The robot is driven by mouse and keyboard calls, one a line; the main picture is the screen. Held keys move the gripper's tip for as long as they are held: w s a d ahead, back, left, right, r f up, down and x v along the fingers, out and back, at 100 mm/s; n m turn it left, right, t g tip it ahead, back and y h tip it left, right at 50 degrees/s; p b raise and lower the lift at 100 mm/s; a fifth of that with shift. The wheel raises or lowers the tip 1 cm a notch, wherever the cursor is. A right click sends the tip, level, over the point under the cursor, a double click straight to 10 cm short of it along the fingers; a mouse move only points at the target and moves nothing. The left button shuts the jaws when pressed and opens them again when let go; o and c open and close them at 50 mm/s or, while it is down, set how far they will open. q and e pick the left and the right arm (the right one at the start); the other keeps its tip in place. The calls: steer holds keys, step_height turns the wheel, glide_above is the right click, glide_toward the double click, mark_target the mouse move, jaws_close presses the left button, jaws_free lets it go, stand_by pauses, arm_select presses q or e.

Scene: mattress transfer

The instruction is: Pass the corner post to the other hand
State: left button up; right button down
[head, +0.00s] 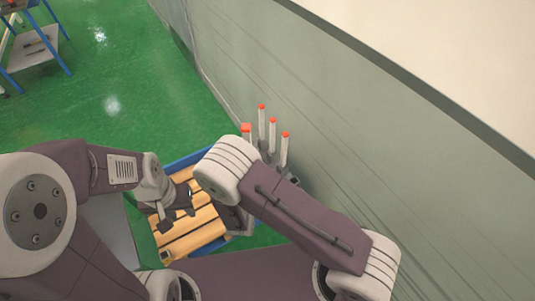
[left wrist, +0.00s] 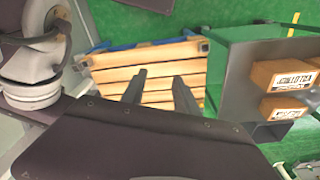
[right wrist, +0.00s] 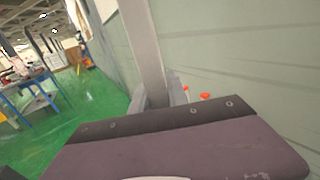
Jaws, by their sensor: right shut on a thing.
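A grey corner post (right wrist: 145,45) rises from between my right gripper's fingers (right wrist: 155,98) in the right wrist view, its upper end out of frame. My right gripper is shut on it. In the head view my right arm hides that gripper; an orange-capped post (head: 246,130) there may be the held one, but I cannot be sure. My left gripper (head: 178,219) is open and empty above the wooden slats (head: 205,232). The left wrist view shows its two dark fingers (left wrist: 160,92) apart, with the slats (left wrist: 110,75) beyond them. The left gripper is apart from the post.
Several orange-capped posts (head: 273,137) stand upright near the grey wall (head: 330,110). The slats lie in a blue frame (head: 190,156). Boxes (left wrist: 285,75) sit on a grey surface (left wrist: 236,75) at the right. Green floor (head: 130,80) is open at the upper left.

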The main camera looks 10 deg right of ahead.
arm_select(q)
steer(key=shift+o, duration=1.3)
steer(key=w+d+r+m+g, duration=0.2)
steer(key=w+r+m, duration=0.4)
steer(key=r+m, duration=0.4)
step_height(320, 180, up, 10)
steer(key=m, duration=1)
glide_above(246, 137)
steer(key=w, duration=0.2)
steer(key=shift+s+r+t, duration=0.2)
steer(key=shift+s+t, duration=0.05)
steer(key=shift+t, duration=0.15)
steer(key=shift+s+d+m, duration=0.1)
steer(key=shift+m, duration=0.2)
steer(key=shift+f, duration=0.25)
step_height(246, 137, down, 11)
steer(key=shift+f, duration=0.2)
